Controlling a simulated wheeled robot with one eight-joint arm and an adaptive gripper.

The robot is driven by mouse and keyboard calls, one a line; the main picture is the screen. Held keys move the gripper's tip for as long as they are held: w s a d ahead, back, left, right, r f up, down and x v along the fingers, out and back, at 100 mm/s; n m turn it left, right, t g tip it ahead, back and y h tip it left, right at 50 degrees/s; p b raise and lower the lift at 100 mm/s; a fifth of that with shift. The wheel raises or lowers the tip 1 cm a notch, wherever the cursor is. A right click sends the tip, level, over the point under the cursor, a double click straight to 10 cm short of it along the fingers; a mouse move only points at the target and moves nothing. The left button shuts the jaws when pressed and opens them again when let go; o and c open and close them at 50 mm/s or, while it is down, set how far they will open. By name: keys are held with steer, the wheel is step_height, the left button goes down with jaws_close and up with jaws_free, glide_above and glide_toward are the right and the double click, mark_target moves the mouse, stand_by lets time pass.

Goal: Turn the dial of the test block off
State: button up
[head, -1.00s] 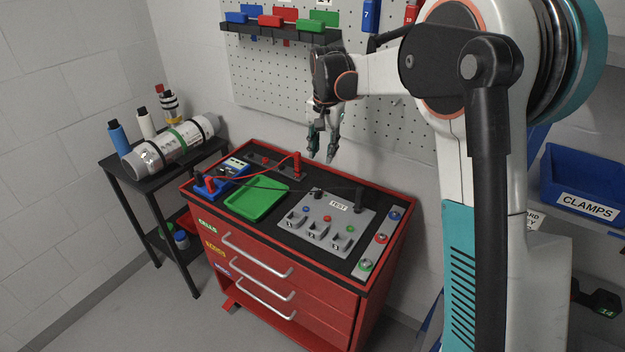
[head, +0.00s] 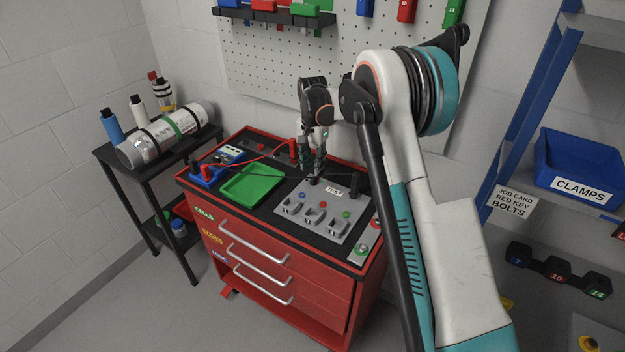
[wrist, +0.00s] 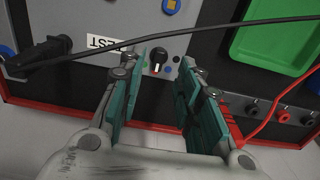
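The test block is a grey panel (head: 318,236) with a TEST label on the red cart's top; it also shows in the wrist view (wrist: 120,17). Its dial (wrist: 158,56) is a small black knob with a white mark toward the bottom of the wrist picture. In the head view the dial (head: 315,181) is small beside my fingertips, and its setting cannot be read. My gripper (head: 312,172) points down above that back part of the block. In the wrist view my gripper (wrist: 162,78) is open, its teal-padded fingers apart with the dial showing between their tips. No contact is visible.
A black lead (wrist: 150,38) from a black plug (wrist: 40,54) crosses near the dial. A green tray (head: 252,185) and a red lead (head: 250,160) lie left of the block. A blue light (wrist: 168,68) and socket-like fittings sit on the panel. The pegboard wall stands behind.

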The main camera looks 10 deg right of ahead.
mark_target(313, 179)
step_height(313, 179, down, 6)
steer(key=shift+f+b, duration=0.1)
steer(key=shift+b, duration=0.55)
jaws_close()
